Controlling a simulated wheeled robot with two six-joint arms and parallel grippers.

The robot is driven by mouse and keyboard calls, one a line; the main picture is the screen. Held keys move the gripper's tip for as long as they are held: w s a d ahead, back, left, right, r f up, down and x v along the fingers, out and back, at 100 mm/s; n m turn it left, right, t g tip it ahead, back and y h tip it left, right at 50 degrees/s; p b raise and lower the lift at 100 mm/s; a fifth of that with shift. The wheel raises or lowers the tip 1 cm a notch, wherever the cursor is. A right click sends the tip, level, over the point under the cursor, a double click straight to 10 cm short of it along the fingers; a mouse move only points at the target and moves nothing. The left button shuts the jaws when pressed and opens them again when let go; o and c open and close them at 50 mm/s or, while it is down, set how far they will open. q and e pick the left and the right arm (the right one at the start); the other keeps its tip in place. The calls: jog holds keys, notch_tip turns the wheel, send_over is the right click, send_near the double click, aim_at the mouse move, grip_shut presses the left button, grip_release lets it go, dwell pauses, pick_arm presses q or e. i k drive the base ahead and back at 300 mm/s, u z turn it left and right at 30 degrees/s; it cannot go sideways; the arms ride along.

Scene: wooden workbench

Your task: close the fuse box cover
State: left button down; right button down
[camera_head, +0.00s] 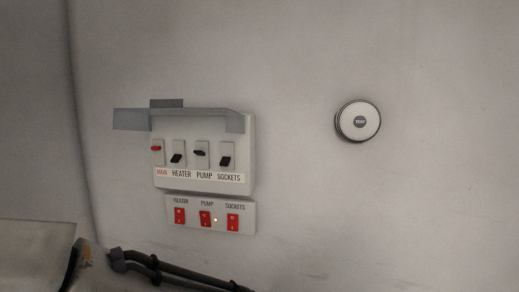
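The fuse box (247,150) is a pale panel on the wall, left of the middle. Its cover (205,115) is a grey, see-through flap that stands open along the top edge, clear of the switches. Under it are a red MAIN switch (157,148) and black HEATER (177,158), PUMP (200,153) and SOCKETS (225,161) switches. The levers do not all sit at the same height. Neither of my grippers is in view.
Below the box is a smaller panel (247,217) with three red rockers and a small lit lamp beside the PUMP one. A round TEST button (359,121) is on the wall to the right. Black cables or hoses (175,271) run along the bottom. The wall between is clear.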

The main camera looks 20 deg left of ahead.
aim_at(178, 103)
jog(key=k, duration=0.5)
jog(key=u, duration=1.15)
jog(key=i, duration=0.55)
jog(key=z, duration=0.45)
